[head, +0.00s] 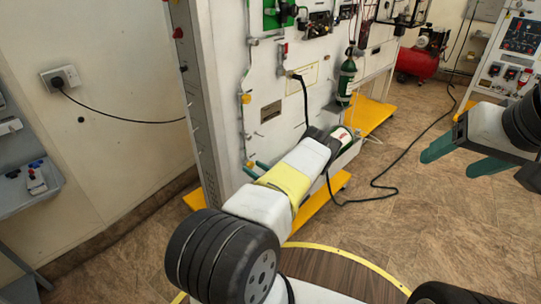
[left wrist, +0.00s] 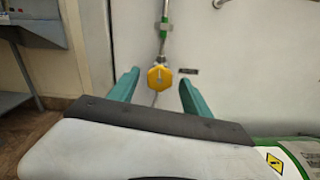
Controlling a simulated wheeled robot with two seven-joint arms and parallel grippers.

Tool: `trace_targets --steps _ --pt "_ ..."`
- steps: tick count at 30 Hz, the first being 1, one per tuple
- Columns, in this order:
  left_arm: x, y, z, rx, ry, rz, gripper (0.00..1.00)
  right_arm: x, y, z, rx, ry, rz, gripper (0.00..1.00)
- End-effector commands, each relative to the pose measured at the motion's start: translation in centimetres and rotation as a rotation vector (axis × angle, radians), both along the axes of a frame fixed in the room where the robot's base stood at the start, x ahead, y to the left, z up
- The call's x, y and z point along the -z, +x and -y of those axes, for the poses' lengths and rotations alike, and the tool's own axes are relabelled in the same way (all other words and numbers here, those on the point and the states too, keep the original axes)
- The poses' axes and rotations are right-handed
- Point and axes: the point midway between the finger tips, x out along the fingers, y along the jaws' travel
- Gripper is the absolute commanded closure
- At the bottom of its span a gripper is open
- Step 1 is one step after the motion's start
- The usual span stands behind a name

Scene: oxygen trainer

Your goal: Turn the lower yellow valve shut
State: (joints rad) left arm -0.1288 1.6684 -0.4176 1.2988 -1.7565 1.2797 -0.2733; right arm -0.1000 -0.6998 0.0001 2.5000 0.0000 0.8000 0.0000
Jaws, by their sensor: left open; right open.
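The lower yellow valve (left wrist: 159,77) is a small yellow knob on a thin metal pipe on the white panel. In the left wrist view it appears between the two teal fingers of my left gripper (left wrist: 159,82), which is open; contact cannot be told. In the head view the lower valve (head: 249,163) is small, just above my left gripper's fingertips (head: 254,171). An upper yellow valve (head: 246,99) sits higher on the same pipe. My right gripper (head: 449,163) is open and empty at the right, away from the panel.
The white trainer panel (head: 270,110) stands on yellow feet (head: 311,212). A green cylinder (head: 346,78) is mounted on it; another green cylinder (left wrist: 290,150) lies low at the right. A black cable (head: 385,170) runs over the tiled floor.

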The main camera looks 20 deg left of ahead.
Motion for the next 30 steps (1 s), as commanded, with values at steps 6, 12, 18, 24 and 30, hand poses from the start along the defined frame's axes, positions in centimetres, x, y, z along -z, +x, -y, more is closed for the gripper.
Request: trace_targets --steps 6,12,18,24,30 --pt "0.02 -0.02 0.01 0.000 0.000 -0.001 0.55 -0.01 -0.01 0.00 0.000 0.000 0.000 0.33" --pt "0.02 -0.03 0.03 0.000 0.000 -0.001 0.94 -0.01 -0.01 0.00 0.000 0.000 0.000 0.33" --pt "0.01 -0.03 0.09 0.001 0.019 -0.044 1.00 -0.01 -0.01 0.00 0.000 0.000 0.000 0.33" --pt "0.01 -0.04 0.06 0.000 0.054 -0.129 1.00 0.00 0.00 0.00 0.000 0.000 0.000 0.33" --pt "0.03 -0.05 0.05 0.000 0.053 -0.131 1.00 0.00 0.00 0.00 0.000 0.000 0.000 0.33"
